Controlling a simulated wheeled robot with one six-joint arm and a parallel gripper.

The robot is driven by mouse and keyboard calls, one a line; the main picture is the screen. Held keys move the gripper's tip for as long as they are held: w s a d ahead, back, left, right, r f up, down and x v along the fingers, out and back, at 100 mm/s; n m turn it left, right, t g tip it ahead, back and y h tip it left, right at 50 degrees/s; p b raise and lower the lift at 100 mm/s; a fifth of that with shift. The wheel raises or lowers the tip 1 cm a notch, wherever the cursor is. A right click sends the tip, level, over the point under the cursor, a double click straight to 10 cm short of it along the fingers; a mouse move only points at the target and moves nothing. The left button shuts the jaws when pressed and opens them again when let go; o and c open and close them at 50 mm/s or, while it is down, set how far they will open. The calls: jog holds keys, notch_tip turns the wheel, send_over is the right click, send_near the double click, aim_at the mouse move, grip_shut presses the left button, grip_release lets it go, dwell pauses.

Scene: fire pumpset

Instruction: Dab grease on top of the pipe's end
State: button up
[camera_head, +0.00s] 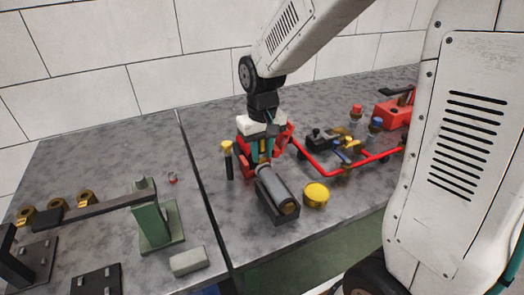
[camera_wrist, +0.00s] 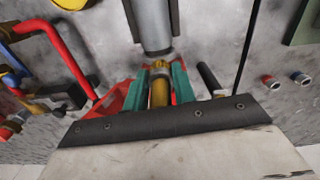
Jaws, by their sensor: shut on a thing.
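My gripper (camera_head: 263,148) points down behind a grey pipe (camera_head: 280,184). The pipe lies in a dark cradle (camera_head: 276,211), its brownish near end (camera_head: 288,207) facing the front. In the wrist view, the teal fingers (camera_wrist: 159,88) are shut on a yellow-brown cylindrical piece (camera_wrist: 158,92). The pipe (camera_wrist: 154,25) shows just beyond that piece. I cannot tell whether the held piece touches the pipe, and its lower end is hidden. A round yellow tin (camera_head: 316,194) stands right of the cradle. Whether it holds grease is not clear.
A black upright tube with a yellow top (camera_head: 228,158) stands just left of my gripper. Red pipework (camera_head: 326,173) runs to the right. A green stand (camera_head: 155,218) and a pale block (camera_head: 187,262) are at left. The grey top between them and the cradle is mostly clear.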

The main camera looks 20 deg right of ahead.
jog(key=shift+r, duration=2.9)
jog(key=shift+s+f, duration=0.2)
jog(key=shift+f, duration=0.7)
jog(key=shift+s+f, duration=0.2)
jog(key=shift+f, duration=0.7)
jog(key=shift+s+f, duration=0.2)
jog(key=shift+f, duration=0.7)
jog(key=shift+f, duration=0.3)
jog(key=shift+s, duration=0.1)
jog(key=shift+s, duration=0.5)
jog(key=shift+w, duration=0.1)
dwell(1.1)
